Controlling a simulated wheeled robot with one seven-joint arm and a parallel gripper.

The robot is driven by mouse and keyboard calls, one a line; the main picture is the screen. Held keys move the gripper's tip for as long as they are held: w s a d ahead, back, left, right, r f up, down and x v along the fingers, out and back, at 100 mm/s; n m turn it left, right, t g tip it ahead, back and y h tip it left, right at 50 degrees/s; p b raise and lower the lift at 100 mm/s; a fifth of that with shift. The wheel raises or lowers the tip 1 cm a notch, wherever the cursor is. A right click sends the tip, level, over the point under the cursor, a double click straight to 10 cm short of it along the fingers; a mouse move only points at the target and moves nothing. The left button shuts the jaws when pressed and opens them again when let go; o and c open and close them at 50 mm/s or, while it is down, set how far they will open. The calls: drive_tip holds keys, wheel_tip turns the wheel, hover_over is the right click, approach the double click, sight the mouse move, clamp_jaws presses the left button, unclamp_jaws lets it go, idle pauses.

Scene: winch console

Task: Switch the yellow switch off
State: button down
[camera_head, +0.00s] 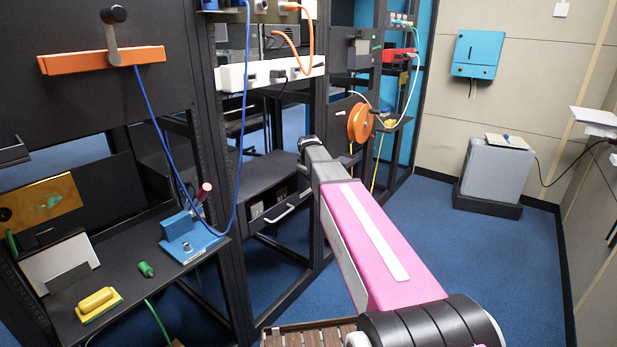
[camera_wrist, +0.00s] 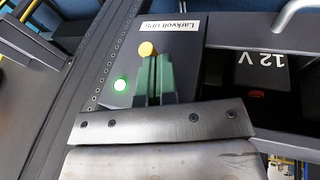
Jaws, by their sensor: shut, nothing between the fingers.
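In the wrist view, a round yellow switch (camera_wrist: 146,48) sits on the dark panel of a unit labelled "Larkvoll UPS" (camera_wrist: 169,27). A green light (camera_wrist: 120,84) glows on the same panel, below and left of the switch. My gripper (camera_wrist: 156,60) shows as two dark green fingers, closed together with nothing between them. Their tips are right by the yellow switch and hide part of the panel around it; I cannot tell whether they touch it. In the head view, my arm reaches toward the rack and the switch cannot be made out.
A dark box marked "12 V" (camera_wrist: 262,72) with a red button is to the right in the wrist view. A drawer handle (camera_head: 288,207) sticks out from the rack. A blue cable (camera_head: 160,130) hangs at the left. Blue floor (camera_head: 480,260) is clear at the right.

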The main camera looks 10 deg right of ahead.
drive_tip(key=shift+s+d+f+t+y, duration=0.25)
drive_tip(key=shift+t+y, duration=0.15)
drive_tip(key=shift+t, duration=0.1)
drive_tip(key=shift+s+d+f+m+t+y, duration=0.2)
drive_tip(key=shift+f+t+y, duration=0.3)
drive_tip(key=shift+t+y, duration=0.1)
drive_tip(key=shift+s+d+f+m+t+y, duration=0.15)
drive_tip(key=shift+f+m+t+y, duration=0.05)
drive_tip(key=shift+f+t+y, duration=0.35)
drive_tip(key=shift+r, duration=0.85)
